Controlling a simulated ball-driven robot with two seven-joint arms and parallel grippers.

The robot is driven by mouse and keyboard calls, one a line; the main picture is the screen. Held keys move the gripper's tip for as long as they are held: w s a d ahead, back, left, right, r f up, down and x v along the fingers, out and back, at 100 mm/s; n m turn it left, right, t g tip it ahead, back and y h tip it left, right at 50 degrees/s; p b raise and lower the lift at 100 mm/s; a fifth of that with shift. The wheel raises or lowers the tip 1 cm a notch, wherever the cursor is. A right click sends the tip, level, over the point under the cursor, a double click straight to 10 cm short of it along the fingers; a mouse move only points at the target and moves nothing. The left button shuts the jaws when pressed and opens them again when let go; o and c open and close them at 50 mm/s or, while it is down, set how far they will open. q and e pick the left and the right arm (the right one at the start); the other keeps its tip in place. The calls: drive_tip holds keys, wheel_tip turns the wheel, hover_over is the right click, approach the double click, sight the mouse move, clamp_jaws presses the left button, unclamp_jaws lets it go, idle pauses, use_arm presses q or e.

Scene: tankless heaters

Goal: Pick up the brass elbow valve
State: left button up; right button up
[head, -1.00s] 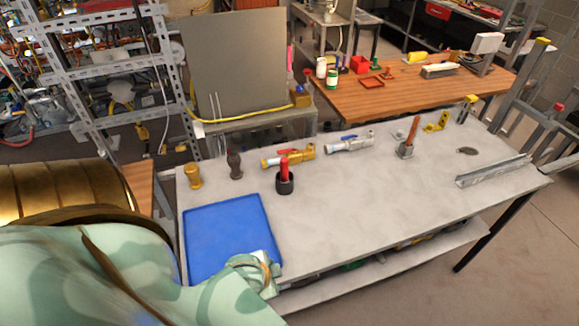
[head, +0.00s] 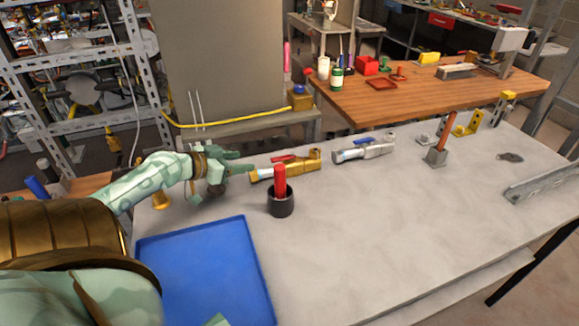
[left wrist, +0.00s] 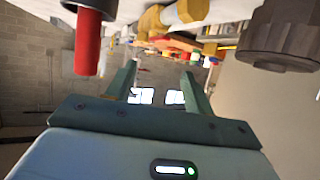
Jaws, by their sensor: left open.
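The brass elbow valve (head: 299,168), with a red lever, lies on the grey table just right of my left gripper (head: 250,162). It also shows in the left wrist view (left wrist: 160,20), at the top and beyond the fingers. My left gripper is open and empty, its fingers pointing right towards the valve's near end, with a small gap visible. The fingers also show apart in the left wrist view (left wrist: 160,80).
A red-handled tool in a black cup (head: 281,206) stands close in front of the valve. A silver valve with a blue lever (head: 365,149) lies to the right. A blue tray (head: 258,262) is at front left. A dark object (left wrist: 280,38) is near the wrist. The table's front middle is clear.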

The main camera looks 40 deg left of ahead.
use_arm(q)
drive_tip(key=b, duration=0.1)
approach(287, 156)
drive_tip(key=x, duration=0.1)
drive_tip(key=b+x, duration=0.1)
drive_tip(key=x, duration=0.1)
drive_tip(key=shift+w+a+b, duration=0.25)
drive_tip(key=shift+w+b, duration=0.05)
drive_tip(key=shift+w, duration=0.1)
drive_tip(key=x, duration=0.2)
drive_tip(key=b+x, duration=0.1)
drive_tip(key=x, duration=0.1)
drive_tip(key=shift+s+d+f, duration=0.1)
drive_tip(key=shift+d+f, duration=0.1)
drive_tip(key=shift+w+f, duration=0.15)
drive_tip(key=shift+w, duration=0.25)
use_arm(e)
drive_tip(key=f, duration=0.1)
drive_tip(key=s+f, duration=0.1)
drive_tip(key=f, duration=0.2)
drive_tip(key=shift+s+d+f, duration=0.1)
drive_tip(key=shift+s+d, duration=0.2)
drive_tip(key=shift+d, duration=0.05)
use_arm(q)
drive_tip(key=shift+s, duration=0.1)
drive_tip(key=shift+c, duration=0.3)
